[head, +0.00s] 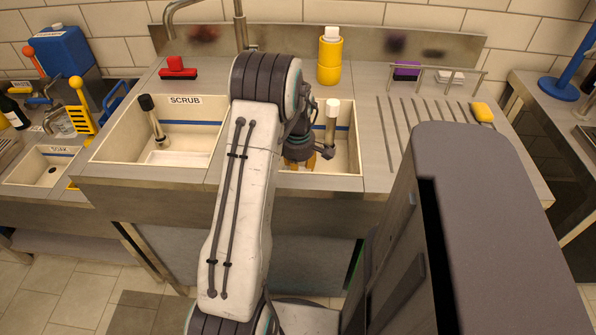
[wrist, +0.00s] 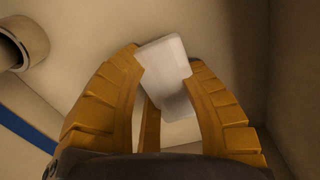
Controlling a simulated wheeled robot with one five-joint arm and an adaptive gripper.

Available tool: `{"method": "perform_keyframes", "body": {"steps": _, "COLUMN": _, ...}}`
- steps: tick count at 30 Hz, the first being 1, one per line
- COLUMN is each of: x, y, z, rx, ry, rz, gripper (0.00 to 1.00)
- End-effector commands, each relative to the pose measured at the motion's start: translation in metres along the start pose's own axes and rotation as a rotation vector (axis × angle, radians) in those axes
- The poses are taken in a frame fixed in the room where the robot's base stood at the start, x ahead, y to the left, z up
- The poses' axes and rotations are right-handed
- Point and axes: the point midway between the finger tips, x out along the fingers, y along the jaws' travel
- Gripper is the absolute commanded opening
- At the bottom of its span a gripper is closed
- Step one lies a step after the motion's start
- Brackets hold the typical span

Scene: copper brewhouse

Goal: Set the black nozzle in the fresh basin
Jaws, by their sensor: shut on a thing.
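My gripper (head: 299,163) reaches down into the right-hand basin (head: 346,166), whose label is hidden behind my arm. In the wrist view my gripper (wrist: 165,64) has its yellow fingers shut on a white block (wrist: 168,72), held tilted between the tips. The block is hidden in the head view. A black-topped upright pipe (head: 153,122) stands in the basin labelled SCRUB (head: 118,143). A white-topped pipe (head: 331,120) stands in the right-hand basin, close beside my gripper.
A yellow bottle (head: 329,60) and a red brush (head: 178,68) stand behind the basins. The ribbed drainboard (head: 420,108) at right is mostly clear, with a yellow sponge (head: 482,112) near its edge. A smaller SOAK basin (head: 40,168) is at far left.

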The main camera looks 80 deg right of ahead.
Motion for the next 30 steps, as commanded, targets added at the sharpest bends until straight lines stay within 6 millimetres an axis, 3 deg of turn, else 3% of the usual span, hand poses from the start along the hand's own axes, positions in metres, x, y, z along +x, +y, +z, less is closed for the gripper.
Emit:
{"method": "perform_keyframes", "body": {"steps": 19, "x": 0.0041, "y": -0.0001, "z": 0.0000, "rx": 0.000, "ry": 0.000, "rz": 0.000, "gripper": 0.00}}
{"method": "perform_keyframes", "body": {"steps": 20, "x": 0.0036, "y": 0.0000, "z": 0.0000, "rx": 0.000, "ry": 0.000, "rz": 0.000, "gripper": 0.39}}
{"method": "perform_keyframes", "body": {"steps": 30, "x": 0.0036, "y": -0.0001, "z": 0.0000, "rx": 0.000, "ry": 0.000, "rz": 0.000, "gripper": 0.41}}
